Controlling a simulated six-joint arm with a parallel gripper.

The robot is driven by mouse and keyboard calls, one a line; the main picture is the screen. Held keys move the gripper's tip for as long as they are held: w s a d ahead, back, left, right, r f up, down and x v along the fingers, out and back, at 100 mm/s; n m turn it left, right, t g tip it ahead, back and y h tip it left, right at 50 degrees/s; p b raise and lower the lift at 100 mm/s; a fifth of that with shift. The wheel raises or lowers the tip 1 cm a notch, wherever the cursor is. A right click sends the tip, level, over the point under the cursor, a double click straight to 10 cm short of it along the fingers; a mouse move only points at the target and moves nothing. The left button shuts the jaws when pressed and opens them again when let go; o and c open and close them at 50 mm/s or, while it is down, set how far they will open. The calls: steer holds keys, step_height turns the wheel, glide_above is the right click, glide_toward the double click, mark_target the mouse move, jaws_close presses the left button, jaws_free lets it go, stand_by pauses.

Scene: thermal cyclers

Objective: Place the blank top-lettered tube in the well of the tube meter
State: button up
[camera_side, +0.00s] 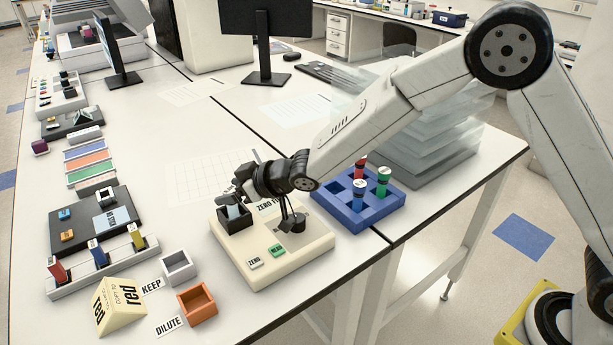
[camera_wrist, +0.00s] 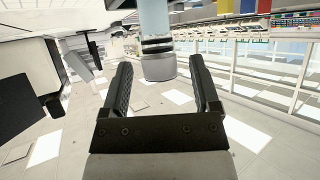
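The cream tube meter (camera_side: 305,250) stands at the table's front edge, with ZERO and READ buttons. Its dark square well (camera_side: 236,222) is at its left. A pale blue tube (camera_side: 234,211) is in the well's opening; its lettering is too small to read. My gripper (camera_side: 238,188) reaches in level from the right, close above the well. In the wrist view, a pale blue tube (camera_wrist: 154,20) with a dark band and grey end shows between my fingers (camera_wrist: 160,75), with gaps on both sides. The fingers are apart. I cannot tell how deep the tube sits.
A blue rack (camera_side: 345,218) with several tubes stands right of the meter. A grey KEEP box (camera_side: 180,268), an orange DILUTE box (camera_side: 198,306) and a yellow block (camera_side: 120,305) stand front left.

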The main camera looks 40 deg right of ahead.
steer(key=shift+r, duration=0.15)
steer(key=shift+s+d+r, duration=0.35)
steer(key=shift+s+r, duration=0.05)
steer(key=shift+s, duration=0.1)
steer(key=v, duration=1)
steer(key=shift+s+d, duration=0.15)
steer(key=shift+s, duration=0.1)
steer(key=shift+r, duration=0.1)
steer(key=s+d+f+m+g+h, duration=0.1)
steer(key=s+d+f+m+h, duration=0.2)
steer(key=d, duration=0.4)
steer(key=s+d+f+m+g+h, duration=0.1)
steer(key=s+d+f+g+h, duration=0.2)
steer(key=d, duration=0.4)
steer(key=s+d+f+m+g, duration=0.1)
steer(key=s+d, duration=0.1)
steer(key=s, duration=0.4)
steer(key=s+d+f+m+g, duration=0.1)
steer(key=s+d+g, duration=0.1)
steer(key=s, duration=0.5)
steer(key=shift+d+f+m+g+h, duration=0.15)
steer(key=shift+d+m+g+h, duration=0.2)
steer(key=shift+d, duration=0.2)
